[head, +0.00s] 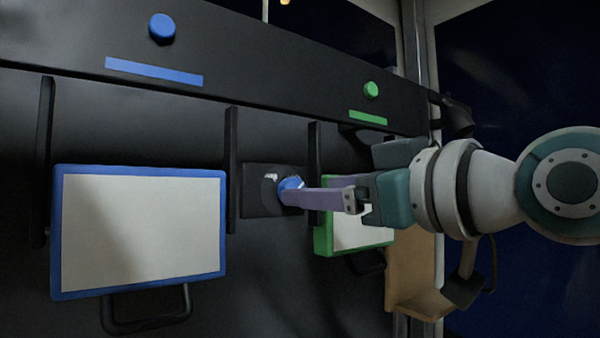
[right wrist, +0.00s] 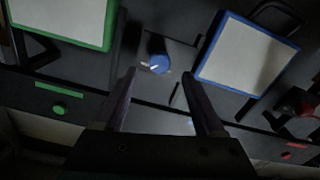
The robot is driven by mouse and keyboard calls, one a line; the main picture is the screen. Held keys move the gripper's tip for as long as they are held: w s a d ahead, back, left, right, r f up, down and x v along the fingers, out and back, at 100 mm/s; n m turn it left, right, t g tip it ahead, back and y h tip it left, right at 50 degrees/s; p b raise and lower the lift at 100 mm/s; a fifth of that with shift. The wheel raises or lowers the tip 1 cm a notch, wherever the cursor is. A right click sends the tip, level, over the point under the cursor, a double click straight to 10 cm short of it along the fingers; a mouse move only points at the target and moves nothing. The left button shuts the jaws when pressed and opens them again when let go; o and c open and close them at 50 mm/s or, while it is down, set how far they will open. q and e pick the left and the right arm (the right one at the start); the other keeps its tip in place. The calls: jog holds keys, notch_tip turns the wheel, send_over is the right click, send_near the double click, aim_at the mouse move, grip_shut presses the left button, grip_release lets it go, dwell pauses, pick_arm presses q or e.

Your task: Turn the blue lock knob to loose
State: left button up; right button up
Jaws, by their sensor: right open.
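The blue lock knob (head: 290,183) sits on a dark plate (head: 251,205) on the black wall between the two framed panels. It also shows in the right wrist view (right wrist: 160,63), with a white mark on its lower left side. My right gripper (head: 288,197) reaches in from the right, and its purple fingers partly hide the knob in the head view. In the right wrist view its fingers (right wrist: 158,76) are apart, with the knob seen between and just beyond their tips. I cannot tell whether they touch it. My left gripper is not in view.
A blue-framed white panel (head: 140,228) is left of the knob; a green-framed one (head: 322,240) is behind my right gripper. Blue (head: 162,28) and green (head: 371,90) round buttons sit on the ledge above. Dark upright bars (head: 231,170) flank the plate.

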aim_at(291, 182)
pick_arm(q)
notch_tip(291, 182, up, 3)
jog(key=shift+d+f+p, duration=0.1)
jog(key=shift+p, duration=0.9)
pick_arm(e)
jog(key=x, duration=0.5)
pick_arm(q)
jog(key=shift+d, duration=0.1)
pick_arm(e)
jog(key=shift+c, duration=1.3)
grip_shut()
